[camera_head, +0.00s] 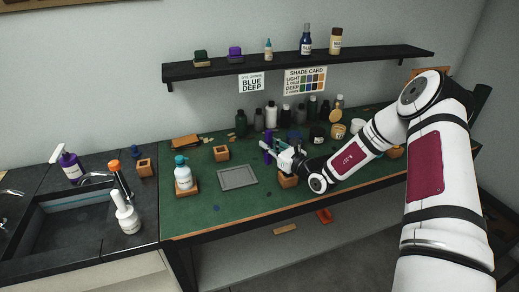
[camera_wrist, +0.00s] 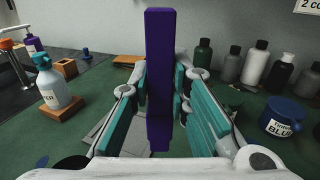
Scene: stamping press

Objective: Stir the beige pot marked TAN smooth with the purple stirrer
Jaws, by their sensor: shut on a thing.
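My gripper (camera_wrist: 161,105) is shut on the purple stirrer (camera_wrist: 159,60), which stands nearly upright between the teal finger pads in the wrist view. In the head view the purple stirrer (camera_head: 267,151) shows at the tip of my gripper (camera_head: 273,153), above the green bench. Several small pots stand at the back right of the bench in the head view, including a yellowish one (camera_head: 338,131) and a pale one (camera_head: 357,126). I cannot read a TAN mark on any of them. A blue pot (camera_wrist: 283,117) with a label ending in BLUE is right of my gripper in the wrist view.
A wooden block (camera_head: 288,181) sits just below my gripper. A grey tray (camera_head: 237,178), a holed wooden block (camera_head: 221,154) and a water bottle (camera_head: 184,177) on a wooden stand are to the left. Several bottles line the back under the black shelf (camera_head: 290,64).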

